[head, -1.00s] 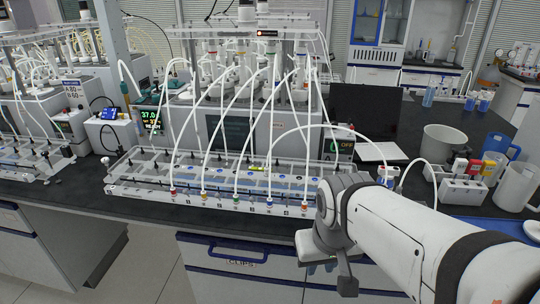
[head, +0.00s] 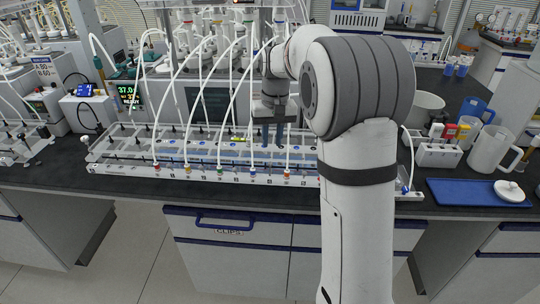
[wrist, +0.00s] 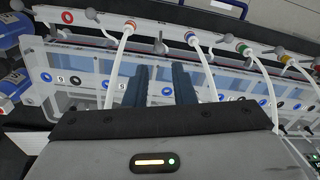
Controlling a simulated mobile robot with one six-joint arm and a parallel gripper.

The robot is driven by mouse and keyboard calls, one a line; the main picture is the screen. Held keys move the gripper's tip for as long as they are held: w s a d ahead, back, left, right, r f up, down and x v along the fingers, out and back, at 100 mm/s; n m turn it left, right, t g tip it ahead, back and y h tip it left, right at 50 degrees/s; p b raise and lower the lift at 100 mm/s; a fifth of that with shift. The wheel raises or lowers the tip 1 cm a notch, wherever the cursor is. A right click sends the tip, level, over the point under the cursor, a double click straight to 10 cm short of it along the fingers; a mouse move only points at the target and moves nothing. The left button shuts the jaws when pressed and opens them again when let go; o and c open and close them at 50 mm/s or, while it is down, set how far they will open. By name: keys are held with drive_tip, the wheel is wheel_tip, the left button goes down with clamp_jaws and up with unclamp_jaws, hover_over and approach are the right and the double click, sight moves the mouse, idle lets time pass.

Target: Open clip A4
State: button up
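A long clear rack (head: 130,170) stands on the dark bench, with white tubes and coloured collars along its front edge. The rack also spans the wrist view (wrist: 75,62). Small grey levers (wrist: 160,46) stand along its edge between the tubes; I cannot tell which is clip A4, as the labels are too small. My gripper (head: 272,138) points down over the right half of the rack. In the wrist view, my gripper (wrist: 158,75) has two dark blue fingers apart, with only rack panel visible between them. I cannot tell whether the fingertips touch the rack.
White tubes (head: 228,95) arch over the rack close to my gripper. To the right stand a small bottle rack (head: 438,155), a white jug (head: 489,148), a blue jug (head: 474,110) and a blue tray (head: 465,192). A drawer marked CLIPS (head: 235,228) is below the bench.

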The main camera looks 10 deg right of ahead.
sight(270, 162)
drive_tip(key=f, duration=0.7)
drive_tip(key=shift+a+f, duration=0.1)
drive_tip(key=shift+a, duration=0.1)
drive_tip(key=shift+c, duration=0.2)
clamp_jaws()
